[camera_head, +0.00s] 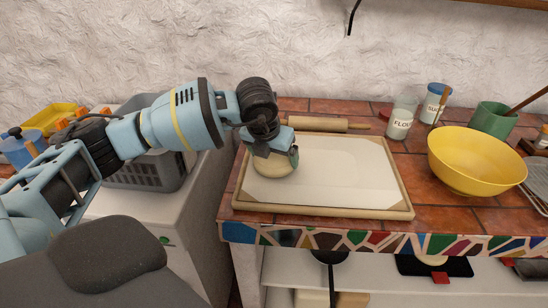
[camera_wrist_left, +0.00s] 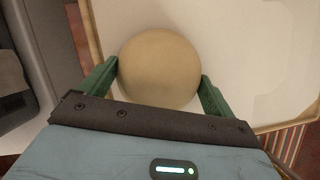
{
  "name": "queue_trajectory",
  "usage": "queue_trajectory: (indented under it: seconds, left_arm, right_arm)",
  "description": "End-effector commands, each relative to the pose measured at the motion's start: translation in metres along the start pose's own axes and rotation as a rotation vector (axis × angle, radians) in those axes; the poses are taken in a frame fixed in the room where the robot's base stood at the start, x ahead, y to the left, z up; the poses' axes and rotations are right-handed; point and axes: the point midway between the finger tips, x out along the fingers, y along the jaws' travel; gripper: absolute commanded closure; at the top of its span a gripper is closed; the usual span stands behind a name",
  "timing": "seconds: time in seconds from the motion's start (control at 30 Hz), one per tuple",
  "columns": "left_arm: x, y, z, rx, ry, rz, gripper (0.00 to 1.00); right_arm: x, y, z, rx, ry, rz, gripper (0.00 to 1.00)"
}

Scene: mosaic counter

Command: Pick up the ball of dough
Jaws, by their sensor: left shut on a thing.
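The ball of dough (camera_head: 272,166) is round and beige. It is at the left part of the pale board (camera_head: 330,185), which has a wooden rim and lies on the tiled counter. My left gripper (camera_head: 279,158) reaches down over the ball from the left and is shut on it. In the left wrist view the ball (camera_wrist_left: 160,66) sits between the two green fingers (camera_wrist_left: 159,85), one on each side. Part of the ball is hidden by the gripper in the head view. I cannot tell whether it touches the board. My right gripper is not in view.
A rolling pin (camera_head: 327,124) lies at the board's back edge. A flour jar (camera_head: 402,118), another jar (camera_head: 435,103), a green pot (camera_head: 492,121) and a yellow bowl (camera_head: 473,162) stand to the right. A grey crate (camera_head: 148,172) is at the left. The board's right part is clear.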

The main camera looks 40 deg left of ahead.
Motion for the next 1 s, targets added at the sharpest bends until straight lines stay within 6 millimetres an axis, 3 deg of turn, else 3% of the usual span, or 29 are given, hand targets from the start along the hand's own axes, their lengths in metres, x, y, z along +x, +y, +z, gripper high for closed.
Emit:
queue_trajectory:
  seconds: [0.23,0.4,1.0]
  left_arm:
    - [-0.014,0.0,0.007,0.0,-0.004,-0.002,0.43]
    - [-0.035,0.0,0.012,0.001,-0.002,-0.002,0.43]
    - [-0.092,-0.004,-0.101,0.003,-0.002,-0.001,0.43]
  right_arm:
    - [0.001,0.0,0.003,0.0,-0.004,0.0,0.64]
    - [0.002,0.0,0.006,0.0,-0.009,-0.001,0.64]
    - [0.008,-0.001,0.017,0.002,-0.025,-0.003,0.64]
